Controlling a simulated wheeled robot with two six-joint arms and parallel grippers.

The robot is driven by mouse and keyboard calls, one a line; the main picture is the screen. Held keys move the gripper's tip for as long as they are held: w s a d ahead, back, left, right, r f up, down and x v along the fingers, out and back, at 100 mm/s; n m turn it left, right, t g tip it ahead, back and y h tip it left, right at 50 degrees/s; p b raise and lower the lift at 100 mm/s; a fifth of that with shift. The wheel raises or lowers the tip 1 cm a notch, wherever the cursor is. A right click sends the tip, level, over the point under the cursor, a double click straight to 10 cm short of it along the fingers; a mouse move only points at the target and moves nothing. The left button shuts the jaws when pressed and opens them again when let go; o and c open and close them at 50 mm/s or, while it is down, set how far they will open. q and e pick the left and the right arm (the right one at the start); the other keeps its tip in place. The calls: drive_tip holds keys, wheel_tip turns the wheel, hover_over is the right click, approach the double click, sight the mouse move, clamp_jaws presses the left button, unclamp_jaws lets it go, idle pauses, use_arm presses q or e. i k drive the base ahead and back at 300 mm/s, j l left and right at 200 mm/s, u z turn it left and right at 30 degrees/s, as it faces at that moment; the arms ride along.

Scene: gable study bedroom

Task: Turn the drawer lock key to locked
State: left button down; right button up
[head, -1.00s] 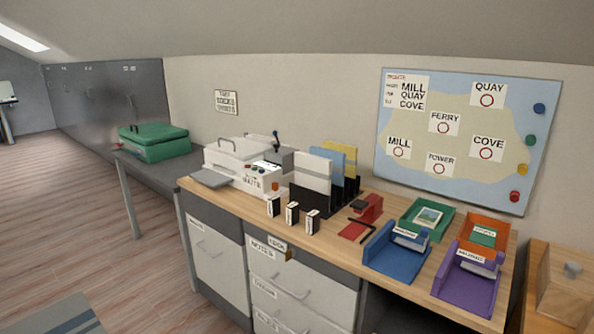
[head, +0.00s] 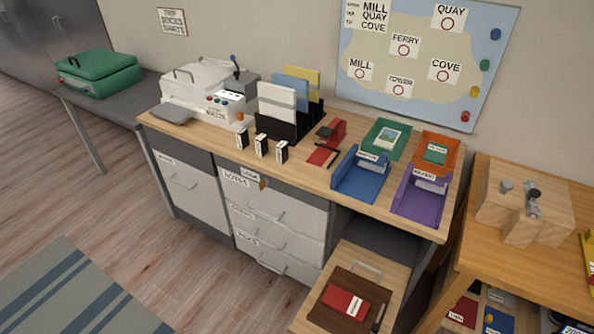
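The drawer lock key (head: 263,184) is a small brass-coloured piece on the front of the desk's drawer unit, beside a small label reading LOCK (head: 250,172). It is too small to tell which way it is turned. The top drawer (head: 256,198) below it, labelled NOTES, looks shut, as do the drawers under it. Neither of my grippers shows in the head view.
The wooden desk top (head: 205,138) holds a printer (head: 205,92), a file rack (head: 290,120), a red stapler-like tool (head: 327,140) and several coloured trays. A low pulled-out tray (head: 330,295) juts out at the front right. The floor (head: 130,215) before the drawers is clear.

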sight(265, 182)
drive_tip(key=i+j+z, duration=0.2)
drive_tip(key=j, duration=0.25)
drive_tip(key=i+j+z, duration=0.1)
drive_tip(key=j+z, duration=0.15)
drive_tip(key=j, duration=0.2)
drive_tip(key=j+z, duration=0.2)
drive_tip(key=j, duration=0.3)
drive_tip(key=i, duration=0.05)
